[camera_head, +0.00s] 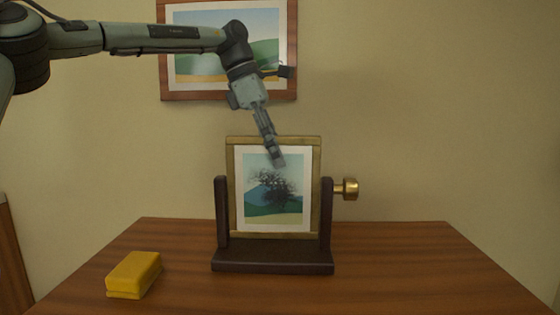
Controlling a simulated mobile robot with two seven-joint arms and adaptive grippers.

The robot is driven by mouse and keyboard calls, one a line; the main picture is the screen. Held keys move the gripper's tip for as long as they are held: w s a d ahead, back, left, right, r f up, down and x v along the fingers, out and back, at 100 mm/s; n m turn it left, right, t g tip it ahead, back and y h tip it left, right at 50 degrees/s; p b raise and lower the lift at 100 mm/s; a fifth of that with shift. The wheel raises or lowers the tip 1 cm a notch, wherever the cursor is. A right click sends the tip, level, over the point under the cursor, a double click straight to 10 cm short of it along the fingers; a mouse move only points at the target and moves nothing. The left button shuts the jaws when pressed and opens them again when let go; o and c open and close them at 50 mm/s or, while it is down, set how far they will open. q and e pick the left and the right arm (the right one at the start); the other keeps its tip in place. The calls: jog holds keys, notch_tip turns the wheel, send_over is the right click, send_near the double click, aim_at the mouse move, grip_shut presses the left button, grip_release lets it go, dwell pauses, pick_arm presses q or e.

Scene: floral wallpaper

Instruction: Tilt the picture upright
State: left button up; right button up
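The picture (273,212) is a landscape with a dark tree in a gold-brown frame. It is held between two dark posts of a stand (272,263) on the wooden table, and it looks close to upright; its exact tilt front to back I cannot tell. A brass knob (347,189) sticks out at the right post. My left gripper (276,160) points down in front of the upper part of the picture. Its fingers look close together, with nothing seen between them. Whether it touches the picture I cannot tell. My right gripper is not in view.
A yellow block (134,274) lies on the table (420,270) at the front left. A larger framed landscape (200,70) hangs on the wall behind my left arm. The table's right side is clear.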

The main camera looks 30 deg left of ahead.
pick_arm(q)
jog(key=v, duration=1)
jog(key=shift+f, duration=0.1)
jog(key=shift+s+f, duration=0.1)
